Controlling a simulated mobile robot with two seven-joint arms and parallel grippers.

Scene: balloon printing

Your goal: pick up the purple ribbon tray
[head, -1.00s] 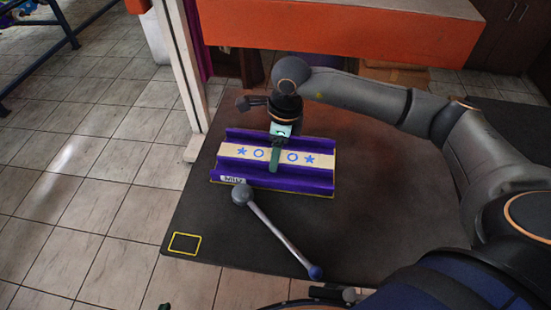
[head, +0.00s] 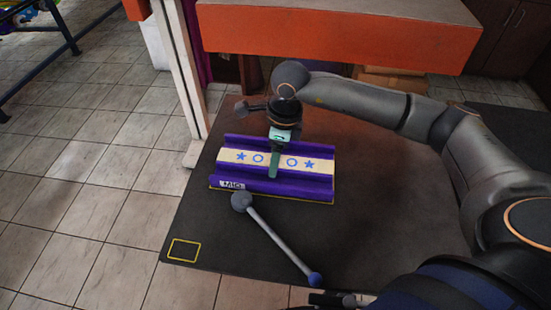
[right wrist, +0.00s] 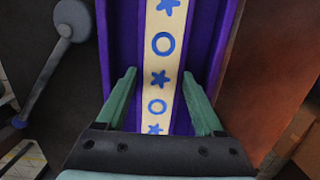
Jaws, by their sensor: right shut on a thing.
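The purple ribbon tray (head: 310,194) rests on the dark tabletop, with raised purple sides and a cream ribbon (head: 232,157) printed with blue stars and circles along its middle. My right gripper (head: 276,160) is over the middle of the tray, its green fingers reaching down to it. In the right wrist view the gripper (right wrist: 158,78) has its fingers on both sides of the ribbon, within the purple tray (right wrist: 120,45), and is shut on the tray. Any gap under the tray is too small to tell. My left gripper is not in view.
A grey mallet-like rod (head: 278,240) with a round head and blue tip lies just in front of the tray. A yellow square outline (head: 184,250) marks the table's near left corner. A white post (head: 188,85) and an orange-fronted shelf (head: 340,45) stand behind.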

